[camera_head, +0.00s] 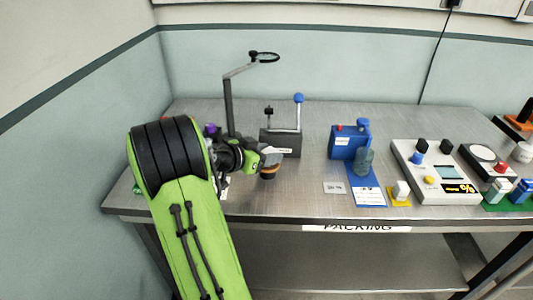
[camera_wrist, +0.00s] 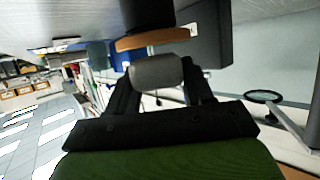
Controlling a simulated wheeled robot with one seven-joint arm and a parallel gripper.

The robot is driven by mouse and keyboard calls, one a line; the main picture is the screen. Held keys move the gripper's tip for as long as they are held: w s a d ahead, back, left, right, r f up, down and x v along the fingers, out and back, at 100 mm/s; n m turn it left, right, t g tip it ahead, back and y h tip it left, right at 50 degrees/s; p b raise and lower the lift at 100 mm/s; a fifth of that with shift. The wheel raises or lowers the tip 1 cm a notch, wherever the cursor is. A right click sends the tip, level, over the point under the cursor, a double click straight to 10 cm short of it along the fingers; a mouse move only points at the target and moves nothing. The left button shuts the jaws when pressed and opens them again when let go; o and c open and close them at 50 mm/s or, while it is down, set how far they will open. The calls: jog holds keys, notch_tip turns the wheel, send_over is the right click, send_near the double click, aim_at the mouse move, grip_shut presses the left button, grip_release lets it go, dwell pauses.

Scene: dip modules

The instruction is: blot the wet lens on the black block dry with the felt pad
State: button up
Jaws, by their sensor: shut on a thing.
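The felt pad (camera_head: 268,174) has an orange-brown underside and a grey grip. My gripper (camera_head: 262,156) is shut on that grip, just in front of and left of the black block (camera_head: 281,142). In the wrist view, the grey grip (camera_wrist: 157,71) sits between the two black fingers and the orange-brown pad (camera_wrist: 150,38) shows beyond it. The dark block (camera_wrist: 208,38) stands close beside it there. The block carries a label, a short black post and a metal rod with a blue ball (camera_head: 299,98). I cannot make out the wet lens or any drops.
A dark stand holding a ring (camera_head: 264,57) rises behind my gripper. A blue device (camera_head: 345,143) with a blue mat stands to the right, then a grey control panel (camera_head: 430,170). The metal table (camera_head: 310,178) is clear between the block and the blue device.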

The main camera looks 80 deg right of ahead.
jog(key=shift+f+b, duration=0.45)
jog(key=shift+b, duration=0.05)
dwell(0.5)
dwell(1.4)
jog(key=shift+r+p, duration=2.65)
jog(key=shift+r, duration=1.45)
jog(key=shift+f, duration=0.1)
